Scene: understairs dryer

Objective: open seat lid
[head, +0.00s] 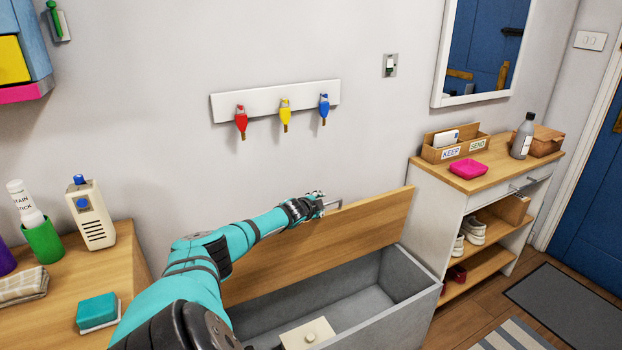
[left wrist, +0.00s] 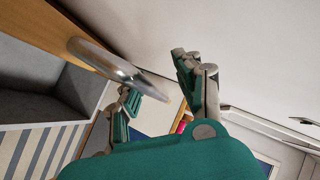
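The wooden seat lid (head: 350,235) stands raised against the wall, tilted back, above the open grey bench box (head: 410,300). A metal handle (head: 333,205) is at the lid's upper edge. My left gripper (head: 320,205) is at this handle. In the left wrist view the handle (left wrist: 115,68) runs from the lid (left wrist: 60,35) toward the gap between the fingers. The fingers (left wrist: 163,92) are spread apart there, with the handle's end close to them; I cannot tell whether they touch it. My right gripper is not in view.
A cream lidded item (head: 307,335) with a knob sits at the box's front. A shoe cabinet (head: 455,215) stands at the right. A wooden counter (head: 110,265) with bottles and a sponge is at the left. Colored hooks (head: 285,103) are above the lid.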

